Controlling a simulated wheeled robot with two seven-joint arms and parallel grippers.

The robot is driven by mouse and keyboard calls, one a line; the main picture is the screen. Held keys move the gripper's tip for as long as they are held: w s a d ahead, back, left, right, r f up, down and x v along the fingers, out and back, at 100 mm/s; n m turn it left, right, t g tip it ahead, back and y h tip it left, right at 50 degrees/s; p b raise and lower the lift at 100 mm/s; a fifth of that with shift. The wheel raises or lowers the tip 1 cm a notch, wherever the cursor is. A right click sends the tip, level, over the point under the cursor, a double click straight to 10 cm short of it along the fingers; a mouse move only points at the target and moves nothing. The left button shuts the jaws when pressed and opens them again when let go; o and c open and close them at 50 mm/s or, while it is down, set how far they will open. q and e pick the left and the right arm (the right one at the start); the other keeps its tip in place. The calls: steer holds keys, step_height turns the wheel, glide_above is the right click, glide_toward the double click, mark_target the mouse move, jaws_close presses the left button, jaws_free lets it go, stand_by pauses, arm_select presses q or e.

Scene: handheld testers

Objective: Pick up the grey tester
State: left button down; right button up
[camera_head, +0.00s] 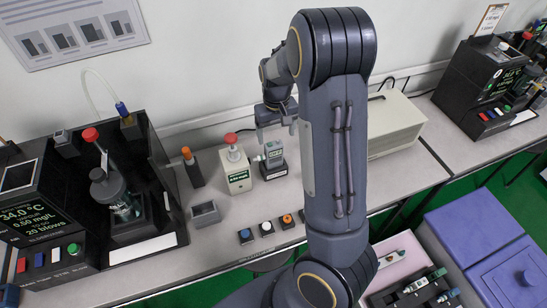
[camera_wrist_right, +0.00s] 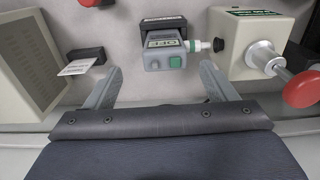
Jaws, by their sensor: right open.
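The grey tester (camera_head: 273,150) stands upright in a dark block (camera_head: 274,171) on the bench, left of my right arm. In the wrist view the tester (camera_wrist_right: 165,45) shows a small display reading OFF and a green button, with a pale nozzle on its right side. My right gripper (camera_head: 276,130) points down above the tester, its fingers spread. In the wrist view the open fingers (camera_wrist_right: 162,72) lie either side of the tester, apart from it, with nothing held. My left gripper is in neither view.
A cream box with a red knob (camera_head: 235,170) stands close left of the tester. A large beige case (camera_head: 394,122) is on the right. Several coloured buttons (camera_head: 267,228) and a small grey box (camera_head: 206,213) sit in front. More handheld devices (camera_head: 420,282) lie at lower right.

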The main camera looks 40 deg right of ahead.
mark_target(274, 144)
steer(key=f, duration=0.4)
steer(key=f+p, duration=0.1)
steer(key=f, duration=0.1)
steer(key=shift+w+a+f, duration=0.2)
steer(key=shift+w+f, duration=0.05)
steer(key=shift+w, duration=0.05)
steer(key=shift+r, duration=0.1)
steer(key=c, duration=1.6)
